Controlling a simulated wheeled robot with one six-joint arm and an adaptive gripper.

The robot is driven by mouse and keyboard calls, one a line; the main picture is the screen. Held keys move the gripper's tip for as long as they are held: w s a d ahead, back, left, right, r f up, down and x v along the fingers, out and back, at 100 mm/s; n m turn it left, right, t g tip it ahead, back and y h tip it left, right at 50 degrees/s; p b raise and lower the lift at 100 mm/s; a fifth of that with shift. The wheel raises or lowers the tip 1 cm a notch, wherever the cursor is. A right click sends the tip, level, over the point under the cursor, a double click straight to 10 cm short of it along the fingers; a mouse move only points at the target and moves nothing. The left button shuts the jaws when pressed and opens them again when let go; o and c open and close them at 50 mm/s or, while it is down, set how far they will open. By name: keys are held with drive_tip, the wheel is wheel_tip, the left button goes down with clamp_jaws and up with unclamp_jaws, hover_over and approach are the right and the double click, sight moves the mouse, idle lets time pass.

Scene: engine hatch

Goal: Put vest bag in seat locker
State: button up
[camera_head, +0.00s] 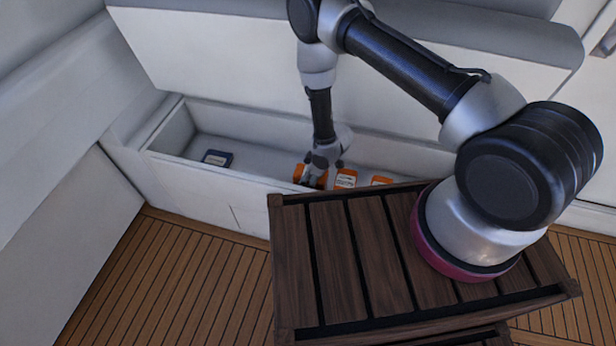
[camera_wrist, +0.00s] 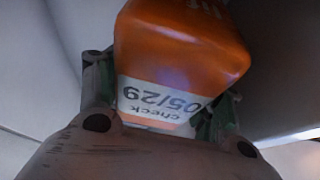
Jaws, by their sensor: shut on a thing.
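The seat locker (camera_head: 190,165) is a long white bin below the bench, with its lid raised behind it. My gripper (camera_head: 316,178) reaches down into the locker and is shut on an orange bag (camera_head: 298,172), partly hidden behind it. In the wrist view my gripper (camera_wrist: 160,105) has a finger on each side of the orange bag (camera_wrist: 180,50), whose white label reads "check 05/29". I cannot tell whether the bag touches the locker floor. Two more orange bags with white labels, one in the middle (camera_head: 345,179) and one further right (camera_head: 381,181), are in the locker.
A dark blue item (camera_head: 217,158) with a light label lies at the locker's left end, with bare floor between it and my gripper. A dark slatted wooden table (camera_head: 335,265) stands in front of the locker. Wooden deck (camera_head: 170,280) shows to the left.

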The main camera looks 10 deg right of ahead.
drive_tip(key=o, duration=1.9)
drive_tip(key=shift+o, duration=0.2)
drive_tip(key=v, duration=1.2)
drive_tip(key=shift+s, duration=0.15)
